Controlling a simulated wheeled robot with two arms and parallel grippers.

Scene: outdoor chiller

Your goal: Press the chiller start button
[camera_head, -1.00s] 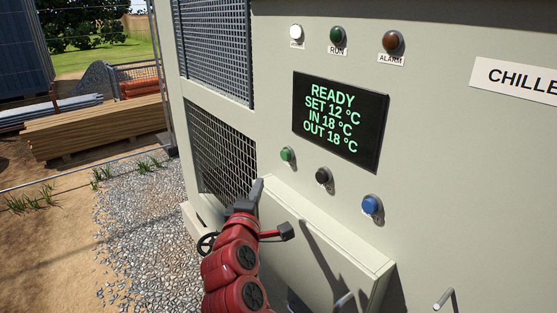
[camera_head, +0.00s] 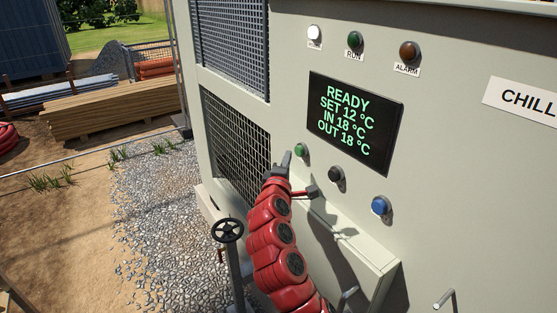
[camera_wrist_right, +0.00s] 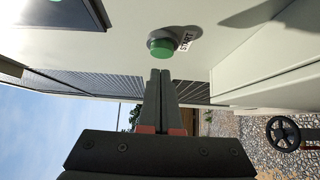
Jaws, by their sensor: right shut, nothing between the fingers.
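The green start button (camera_head: 300,150) sits on the chiller's front panel, below the left part of the display. It also shows in the right wrist view (camera_wrist_right: 161,47), with a "START" label beside it. My right gripper (camera_head: 287,156) is shut and empty, its fingertips just left of and slightly below the button in the head view. In the right wrist view the closed fingertips (camera_wrist_right: 160,73) point toward the button, with what looks like a small gap. The display (camera_head: 353,123) reads READY, SET 12 °C, IN 18 °C, OUT 18 °C. My left gripper is not in view.
A black button (camera_head: 336,173) and a blue button (camera_head: 380,206) lie right of the green one. White (camera_head: 314,33), green RUN (camera_head: 354,40) and brown ALARM (camera_head: 408,51) lamps sit above. A box-like ledge (camera_head: 345,243) juts out below the buttons. A handwheel (camera_head: 228,230) stands at left.

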